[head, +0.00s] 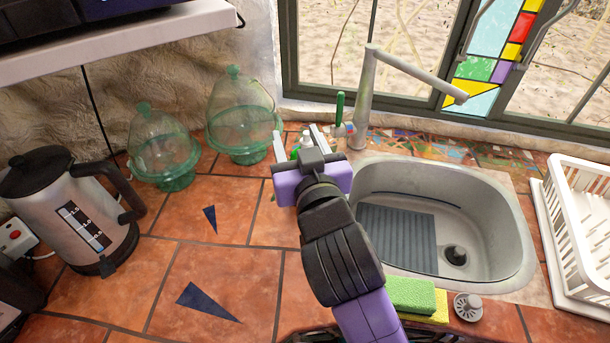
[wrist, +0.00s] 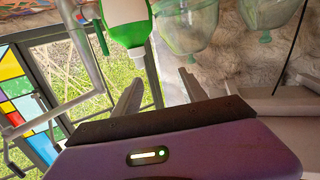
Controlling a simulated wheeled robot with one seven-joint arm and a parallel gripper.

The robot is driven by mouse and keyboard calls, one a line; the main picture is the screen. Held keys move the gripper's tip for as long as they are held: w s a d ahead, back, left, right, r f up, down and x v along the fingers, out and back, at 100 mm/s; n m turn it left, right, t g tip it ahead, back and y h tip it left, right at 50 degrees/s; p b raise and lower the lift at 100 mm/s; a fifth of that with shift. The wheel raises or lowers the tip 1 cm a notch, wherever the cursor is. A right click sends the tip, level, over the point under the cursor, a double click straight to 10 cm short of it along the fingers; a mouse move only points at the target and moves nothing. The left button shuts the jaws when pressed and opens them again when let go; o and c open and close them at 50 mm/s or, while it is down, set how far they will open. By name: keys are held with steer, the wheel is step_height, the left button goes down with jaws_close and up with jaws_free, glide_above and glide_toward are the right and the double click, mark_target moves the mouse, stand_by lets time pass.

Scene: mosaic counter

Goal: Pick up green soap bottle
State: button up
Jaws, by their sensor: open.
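The green soap bottle (wrist: 126,37) has a white label or band and a white cap. In the wrist view, which is upside down, it is at the top, beyond my fingertips and a little left of the gap. In the head view only a small green and white part of the bottle (head: 306,139) shows, mostly hidden by my gripper (head: 298,140). My gripper, also in the wrist view (wrist: 158,80), is open with nothing held. Its two fingers reach toward the bottle at the back of the counter, left of the sink. I cannot tell whether they touch it.
Two green glass cloches (head: 163,155) (head: 240,118) stand left of my gripper. The sink (head: 480,215), sponges (head: 410,296), dish rack (head: 575,225) and kettle (head: 75,215) surround clear tiles at front left.

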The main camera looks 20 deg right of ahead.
mark_target(304, 142)
steer(key=f, duration=0.1)
steer(key=d+f+g, duration=0.1)
steer(key=f+m+h, duration=0.1)
steer(key=shift+s+d+g, duration=0.15)
steer(key=shift+d+g, duration=0.15)
steer(key=shift+d, duration=0.05)
steer(key=shift+p+x, duration=0.3)
steer(key=shift+x, duration=0.85)
steer(key=shift+d+f+p+x, duration=0.1)
steer(key=shift+d+p+x, duration=0.2)
steer(key=shift+x, duration=1)
steer(key=shift+d+f+p+x, duration=0.1)
steer(key=shift+p+x, duration=0.3)
steer(key=shift+x, duration=0.9)
steer(key=shift+s+f, duration=0.1)
steer(key=shift+s, duration=0.05)
jaws_close()
